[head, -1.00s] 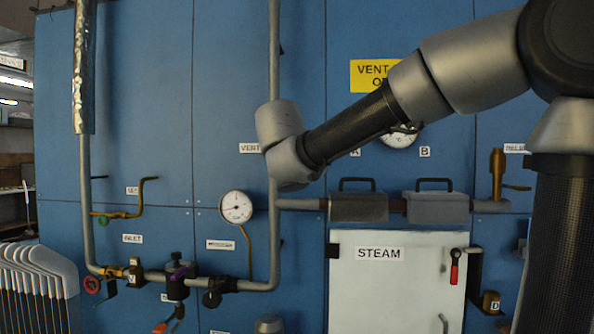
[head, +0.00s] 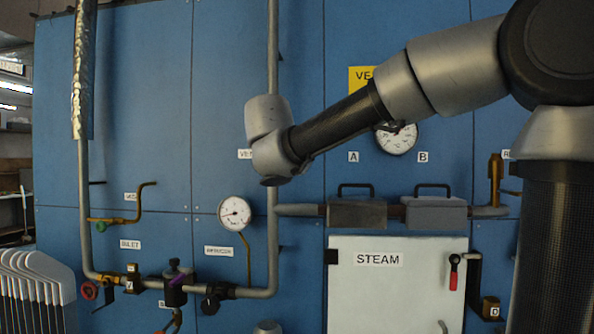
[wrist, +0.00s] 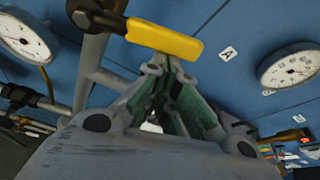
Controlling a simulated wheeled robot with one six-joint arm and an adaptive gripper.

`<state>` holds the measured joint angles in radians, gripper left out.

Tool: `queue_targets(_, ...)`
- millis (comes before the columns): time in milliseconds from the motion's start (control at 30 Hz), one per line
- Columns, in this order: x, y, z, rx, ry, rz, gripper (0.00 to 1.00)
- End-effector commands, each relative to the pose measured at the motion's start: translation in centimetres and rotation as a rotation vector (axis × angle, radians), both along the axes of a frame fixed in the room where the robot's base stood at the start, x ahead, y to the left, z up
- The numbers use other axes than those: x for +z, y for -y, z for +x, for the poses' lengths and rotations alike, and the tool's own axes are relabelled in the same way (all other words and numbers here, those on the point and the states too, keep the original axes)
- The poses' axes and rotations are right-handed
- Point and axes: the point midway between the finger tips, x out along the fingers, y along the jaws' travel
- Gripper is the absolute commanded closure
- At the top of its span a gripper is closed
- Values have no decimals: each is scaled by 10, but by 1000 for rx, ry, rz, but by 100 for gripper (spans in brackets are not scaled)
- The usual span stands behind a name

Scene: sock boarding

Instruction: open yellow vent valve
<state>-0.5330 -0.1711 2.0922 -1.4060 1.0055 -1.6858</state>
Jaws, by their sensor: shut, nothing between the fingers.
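The yellow valve handle (wrist: 165,40) shows in the wrist view at top centre, joined at its left end to a dark fitting on a grey pipe. My gripper (wrist: 168,75) is shut and empty, and its fingertips lie just below the handle in the picture. I cannot tell whether they touch it. In the head view my arm hides the gripper and the yellow handle. A "VENT" label (head: 245,154) shows beside the vertical pipe (head: 273,60), partly covered by my wrist.
The blue panel (head: 230,90) carries a round gauge (head: 235,213) at left and another (head: 397,138) behind my arm. Two grey blocks with handles (head: 357,214) sit above the white STEAM door (head: 390,300). White curved racks (head: 35,275) stand at lower left.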

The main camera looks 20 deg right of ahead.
Motion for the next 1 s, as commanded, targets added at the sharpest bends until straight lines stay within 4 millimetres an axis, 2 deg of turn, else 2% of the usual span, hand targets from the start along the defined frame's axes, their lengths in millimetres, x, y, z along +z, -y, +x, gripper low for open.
queue_targets(667, 51, -12, 6, 0, -265, -581, 100)
queue_targets(1000, 71, -27, 13, 1, -260, -572, 100)
